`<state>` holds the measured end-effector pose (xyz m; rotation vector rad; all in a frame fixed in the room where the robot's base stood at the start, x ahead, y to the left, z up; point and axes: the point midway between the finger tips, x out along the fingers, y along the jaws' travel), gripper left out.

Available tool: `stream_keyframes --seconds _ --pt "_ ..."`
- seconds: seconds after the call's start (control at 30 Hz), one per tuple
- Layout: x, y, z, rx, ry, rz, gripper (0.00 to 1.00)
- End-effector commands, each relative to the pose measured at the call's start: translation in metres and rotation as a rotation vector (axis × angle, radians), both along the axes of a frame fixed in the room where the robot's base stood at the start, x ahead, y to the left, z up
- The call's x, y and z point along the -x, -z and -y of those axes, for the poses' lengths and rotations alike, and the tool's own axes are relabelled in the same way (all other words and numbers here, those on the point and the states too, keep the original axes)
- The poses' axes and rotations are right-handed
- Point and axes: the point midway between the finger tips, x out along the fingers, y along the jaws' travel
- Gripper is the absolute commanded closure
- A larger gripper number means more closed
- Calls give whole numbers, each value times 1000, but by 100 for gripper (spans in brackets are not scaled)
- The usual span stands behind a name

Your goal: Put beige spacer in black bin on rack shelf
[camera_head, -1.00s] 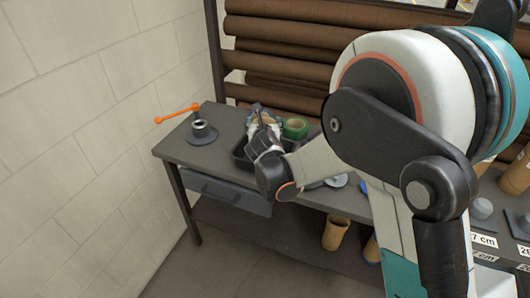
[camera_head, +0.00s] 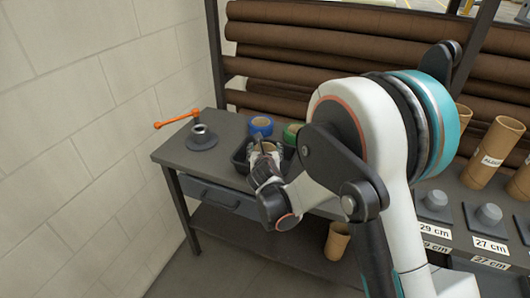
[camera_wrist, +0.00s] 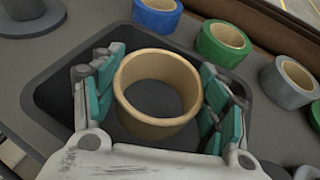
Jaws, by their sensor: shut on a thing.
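My gripper (camera_wrist: 160,100) is shut on the beige spacer (camera_wrist: 158,126), a short wide ring, with a finger on each side of it. In the wrist view the spacer is over the black bin (camera_wrist: 55,98), and the bin's dark floor shows through and around it. I cannot tell whether the spacer touches the bin floor. In the head view my gripper (camera_head: 264,160) is at the black bin (camera_head: 238,158) on the shelf, and the spacer shows only in small part between the fingers.
Rolls of blue tape (camera_wrist: 157,12), green tape (camera_wrist: 223,42) and grey tape (camera_wrist: 287,82) stand just behind and right of the bin. Cardboard cores (camera_head: 493,152) stand at the right.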

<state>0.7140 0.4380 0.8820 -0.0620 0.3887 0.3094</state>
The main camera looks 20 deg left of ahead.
Motion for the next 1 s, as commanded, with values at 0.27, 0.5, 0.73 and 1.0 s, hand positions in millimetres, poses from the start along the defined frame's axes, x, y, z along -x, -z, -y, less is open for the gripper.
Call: stream_keyframes --seconds 0.27,0.5,0.73,1.0 --pt "0 8 0 0 0 0 57" --pt "0 12 0 0 0 0 57" --pt "0 12 0 0 0 0 13" --pt "1 10 -1 0 -1 0 13"
